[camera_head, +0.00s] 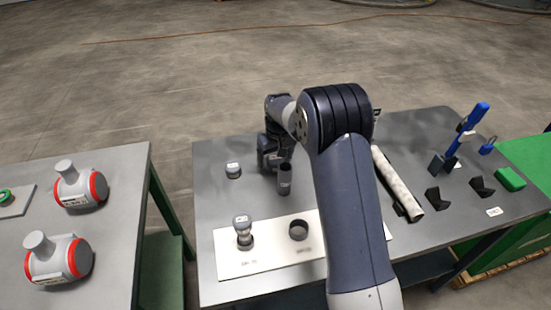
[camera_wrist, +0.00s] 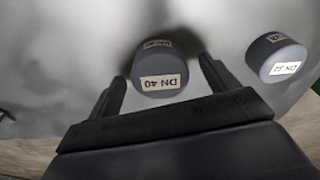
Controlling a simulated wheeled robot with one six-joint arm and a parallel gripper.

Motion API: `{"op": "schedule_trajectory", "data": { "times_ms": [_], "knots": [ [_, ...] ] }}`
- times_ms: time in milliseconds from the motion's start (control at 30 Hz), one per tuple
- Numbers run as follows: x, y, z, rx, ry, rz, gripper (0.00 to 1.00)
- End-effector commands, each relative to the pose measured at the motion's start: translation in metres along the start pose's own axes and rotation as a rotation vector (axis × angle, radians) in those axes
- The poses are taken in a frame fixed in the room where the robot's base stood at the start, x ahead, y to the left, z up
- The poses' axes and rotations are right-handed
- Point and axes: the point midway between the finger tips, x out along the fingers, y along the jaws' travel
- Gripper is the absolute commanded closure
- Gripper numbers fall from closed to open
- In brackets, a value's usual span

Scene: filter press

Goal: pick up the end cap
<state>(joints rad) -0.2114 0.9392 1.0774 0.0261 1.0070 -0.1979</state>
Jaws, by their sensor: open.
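A dark grey cylindrical cap (camera_wrist: 158,69) labelled DN 40 shows in the wrist view between the two fingers of my gripper (camera_wrist: 162,80). The fingers are apart, one on each side of it, and I cannot tell whether they touch it. In the head view a grey cylinder (camera_head: 285,186), seemingly this cap, stands just below my gripper (camera_head: 273,158). A second, shorter cap (camera_wrist: 276,58) labelled DN 32 is to the right in the wrist view. A short labelled cap (camera_head: 233,170), likely the same one, stands on the table to the left in the head view.
A white plate (camera_head: 235,266) in front carries a grey fitting (camera_head: 243,230) and a dark ring (camera_head: 298,230). A pale roll (camera_head: 397,182), a blue tool (camera_head: 467,128) and black blocks (camera_head: 481,187) lie right. A left table (camera_head: 122,180) holds two red-banded housings.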

Motion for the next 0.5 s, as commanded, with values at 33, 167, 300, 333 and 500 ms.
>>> {"op": "schedule_trajectory", "data": {
  "times_ms": [33,167,300,333,500],
  "knots": [
    [0.0045,-0.0002,0.0001,0.000,-0.001,0.000,0.18],
    [0.0087,-0.0002,-0.0001,0.000,0.001,0.000,0.18],
    [0.0087,-0.0002,-0.0001,0.000,0.001,0.000,0.18],
    [0.0087,-0.0002,-0.0001,0.000,0.001,0.000,0.19],
    [0.0085,-0.0002,-0.0001,0.000,0.001,0.000,0.33]
  ]
}}
